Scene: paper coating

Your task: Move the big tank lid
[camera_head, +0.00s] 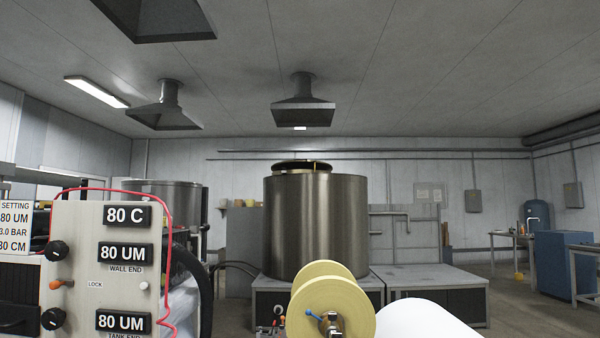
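A big steel tank (317,225) stands upright on a low grey platform in the middle of the room. A dark round lid (301,166) with a small yellowish part near its middle is on top of the tank. From this low angle I cannot tell whether it is seated flat on the opening. Neither of my grippers is in view.
A control panel (107,255) with dials and a red cable is close at the left. A yellow roll (318,298) and a white roll (428,318) are close in front. A second tank (170,195) stands behind left. Blue cabinets (566,262) are at the right; some floor is clear before them.

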